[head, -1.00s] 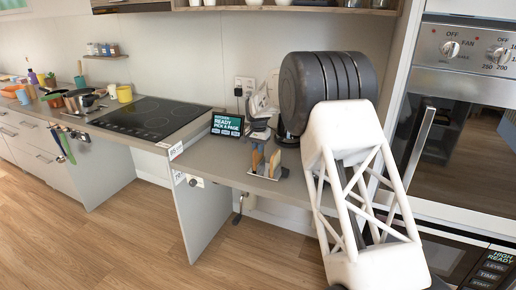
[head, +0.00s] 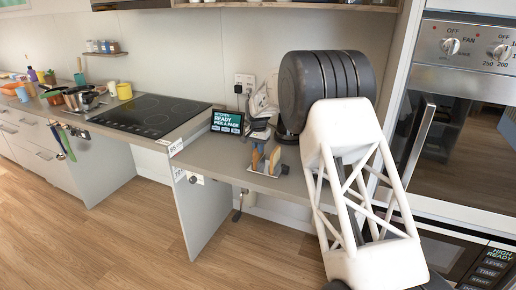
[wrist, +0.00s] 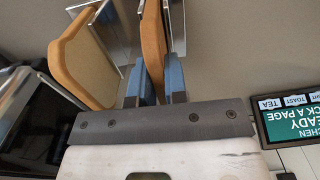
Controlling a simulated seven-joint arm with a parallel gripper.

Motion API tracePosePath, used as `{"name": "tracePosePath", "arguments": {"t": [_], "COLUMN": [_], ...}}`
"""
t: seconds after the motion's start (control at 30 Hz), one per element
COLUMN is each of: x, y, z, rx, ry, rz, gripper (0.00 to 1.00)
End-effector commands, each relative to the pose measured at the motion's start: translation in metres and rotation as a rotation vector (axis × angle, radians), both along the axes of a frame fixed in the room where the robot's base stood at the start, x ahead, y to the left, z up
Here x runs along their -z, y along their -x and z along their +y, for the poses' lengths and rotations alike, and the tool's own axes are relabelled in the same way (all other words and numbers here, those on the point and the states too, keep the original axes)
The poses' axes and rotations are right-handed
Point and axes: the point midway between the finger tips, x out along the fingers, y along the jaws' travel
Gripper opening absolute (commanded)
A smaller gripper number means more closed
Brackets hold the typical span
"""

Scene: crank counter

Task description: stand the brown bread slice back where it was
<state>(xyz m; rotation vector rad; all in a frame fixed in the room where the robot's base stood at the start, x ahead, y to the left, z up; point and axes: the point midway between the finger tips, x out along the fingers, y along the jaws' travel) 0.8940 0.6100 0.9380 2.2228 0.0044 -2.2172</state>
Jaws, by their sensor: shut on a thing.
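The brown bread slice (wrist: 153,45) is between my gripper's blue fingertips (wrist: 155,84), which are shut on it. It stands on edge between two metal plates of the rack (wrist: 176,24) in the wrist view. Its lower edge is hidden, so I cannot tell whether it touches the rack's floor. In the head view the slice (head: 256,158) is the left one of two, standing upright, with my gripper (head: 262,144) small over it. A second, tan slice (wrist: 84,62) leans in the rack beside it; it also shows in the head view (head: 275,160).
A small screen (head: 227,122) stands left of the rack, near the wall; the wrist view shows it at the right (wrist: 292,116). The grey counter (head: 225,165) is bare in front of it. A black hob (head: 152,115) lies further left. An oven (head: 465,130) stands at the right.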

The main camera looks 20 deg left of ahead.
Motion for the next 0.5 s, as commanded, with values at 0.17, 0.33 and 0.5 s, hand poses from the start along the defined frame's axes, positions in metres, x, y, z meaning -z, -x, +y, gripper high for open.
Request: {"name": "tracePosePath", "arguments": {"t": [0.17, 0.33, 0.5], "x": [0.0022, 0.0015, 0.0013], "y": [0.0003, 0.0002, 0.0002], "z": [-0.0003, -0.0003, -0.0002], "rx": [0.0, 0.0, 0.0], "ry": [0.001, 0.001, 0.001], "rz": [0.002, 0.001, 0.001], "gripper": [0.3, 0.43, 0.43]}}
